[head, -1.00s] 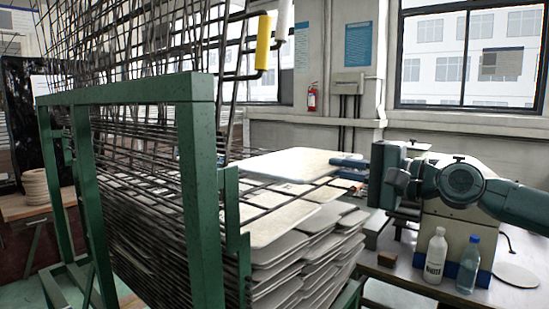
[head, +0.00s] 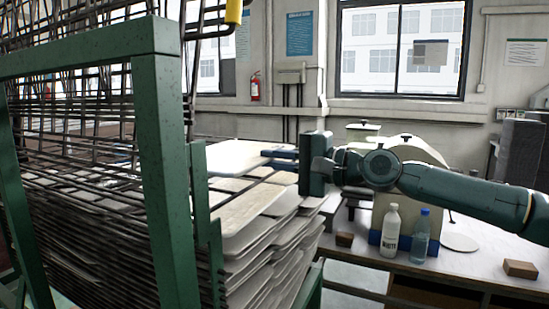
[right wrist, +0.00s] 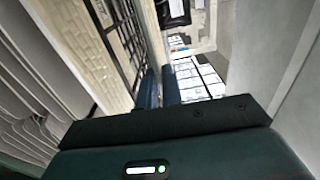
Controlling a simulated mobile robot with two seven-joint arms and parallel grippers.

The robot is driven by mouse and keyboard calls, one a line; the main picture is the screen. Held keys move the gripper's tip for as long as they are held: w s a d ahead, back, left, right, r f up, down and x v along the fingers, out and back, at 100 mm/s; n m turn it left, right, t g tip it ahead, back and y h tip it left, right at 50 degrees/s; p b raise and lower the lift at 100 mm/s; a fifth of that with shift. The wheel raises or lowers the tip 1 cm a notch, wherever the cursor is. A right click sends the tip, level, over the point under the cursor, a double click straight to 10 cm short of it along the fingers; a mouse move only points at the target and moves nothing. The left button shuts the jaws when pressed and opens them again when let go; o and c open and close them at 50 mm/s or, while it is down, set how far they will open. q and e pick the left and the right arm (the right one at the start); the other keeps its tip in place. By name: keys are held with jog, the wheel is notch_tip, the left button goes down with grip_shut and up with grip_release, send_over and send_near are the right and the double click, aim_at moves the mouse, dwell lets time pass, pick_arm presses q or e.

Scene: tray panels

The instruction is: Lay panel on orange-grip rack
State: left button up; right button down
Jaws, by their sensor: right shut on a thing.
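The panel (head: 232,157) is a flat, pale board, roughly level, at the right side of the rack in the head view. My right gripper (head: 268,155) is shut on its right edge. In the right wrist view the two blue fingers (right wrist: 159,88) stand close together. The rack has a green frame (head: 165,180) with many dark wire shelves. A yellow-orange grip (head: 234,10) shows on a raised wire shelf at the top. The panel lies over or just above rack wires; I cannot tell if it touches them. My left gripper is not in view.
Several pale panels (head: 250,237) lie on the shelves below, sticking out to the right. A bench on the right bears a white bottle (head: 391,231), a blue-capped bottle (head: 421,236) and a brown block (head: 520,268). A fire extinguisher (head: 255,87) hangs on the back wall.

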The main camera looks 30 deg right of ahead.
pick_arm(q)
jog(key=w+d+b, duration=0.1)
jog(key=b, duration=0.2)
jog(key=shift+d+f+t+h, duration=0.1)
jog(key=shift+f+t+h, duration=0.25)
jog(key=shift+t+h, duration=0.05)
pick_arm(e)
notch_tip(320, 180, down, 5)
jog(key=shift+r, duration=0.2)
pick_arm(q)
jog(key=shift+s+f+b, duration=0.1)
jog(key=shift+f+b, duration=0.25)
jog(key=shift+b, duration=0.15)
pick_arm(e)
jog(key=shift+f, duration=0.3)
jog(key=c, duration=1.5)
grip_release()
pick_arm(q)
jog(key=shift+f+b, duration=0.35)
pick_arm(e)
jog(key=shift+f, duration=0.4)
